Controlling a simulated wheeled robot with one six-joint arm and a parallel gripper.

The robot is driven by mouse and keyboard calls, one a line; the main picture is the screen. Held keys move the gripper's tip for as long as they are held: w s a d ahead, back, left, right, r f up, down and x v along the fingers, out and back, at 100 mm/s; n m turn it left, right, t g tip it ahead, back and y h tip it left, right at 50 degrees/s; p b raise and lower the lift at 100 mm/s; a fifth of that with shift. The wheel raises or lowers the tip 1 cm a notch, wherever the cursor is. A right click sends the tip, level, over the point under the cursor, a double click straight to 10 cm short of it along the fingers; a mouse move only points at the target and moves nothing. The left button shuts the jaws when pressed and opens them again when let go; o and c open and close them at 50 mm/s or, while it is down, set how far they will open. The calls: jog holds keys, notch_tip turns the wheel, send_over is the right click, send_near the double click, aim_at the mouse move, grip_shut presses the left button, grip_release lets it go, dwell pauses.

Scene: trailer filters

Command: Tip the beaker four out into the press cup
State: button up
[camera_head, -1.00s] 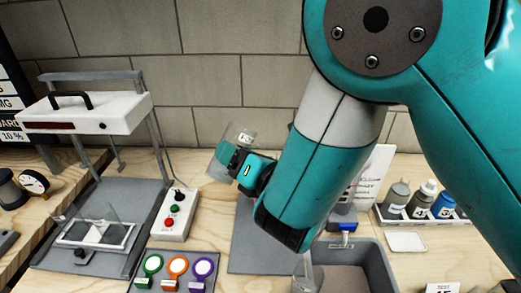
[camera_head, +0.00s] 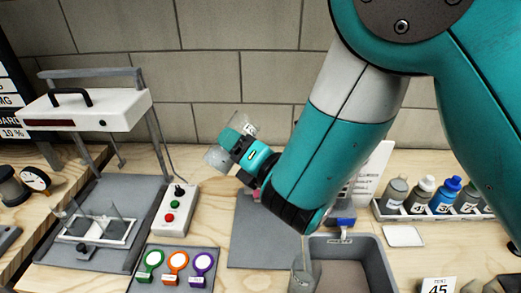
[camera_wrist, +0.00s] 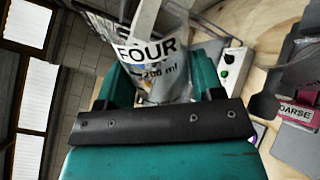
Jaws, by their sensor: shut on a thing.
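Beaker four (camera_wrist: 150,72) is a clear vessel marked FOUR and 200 ml, held between my gripper's teal fingers in the wrist view. In the head view the beaker (camera_head: 216,157) is tilted, in the air in front of the tiled wall. My gripper (camera_head: 243,146) is shut on it, left of my forearm. What the beaker holds cannot be made out. A clear vessel (camera_head: 302,281) stands at the bottom edge, beside a grey tub, partly cut off. I cannot tell whether it is the press cup.
A white-topped device (camera_head: 85,108) on a grey frame stands at left, with a button box (camera_head: 176,212) beside it. The grey tub (camera_head: 385,262) and a bottle rack (camera_head: 425,213) are at right.

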jog(key=shift+f+m, duration=0.3)
jog(key=shift+m, duration=0.65)
jog(key=shift+f+m, duration=0.25)
jog(key=shift+m, duration=0.7)
dwell(0.5)
jog(key=shift+w+d+r+m+p, duration=0.45)
jog(key=shift+m+p, duration=0.45)
jog(key=shift+p, duration=0.8)
jog(key=shift+d+r+m+p, duration=0.1)
jog(key=shift+r+m+p, duration=0.35)
jog(key=shift+m+p, duration=0.5)
dwell(0.7)
jog(key=shift+w+d+f+m+p, duration=0.2)
jog(key=shift+f+m+p, duration=0.15)
jog(key=shift+m+p, duration=0.3)
dwell(0.8)
jog(key=shift+w+d+r+m+p, duration=0.15)
jog(key=shift+r+m+p, duration=0.1)
jog(key=shift+m+p, duration=0.45)
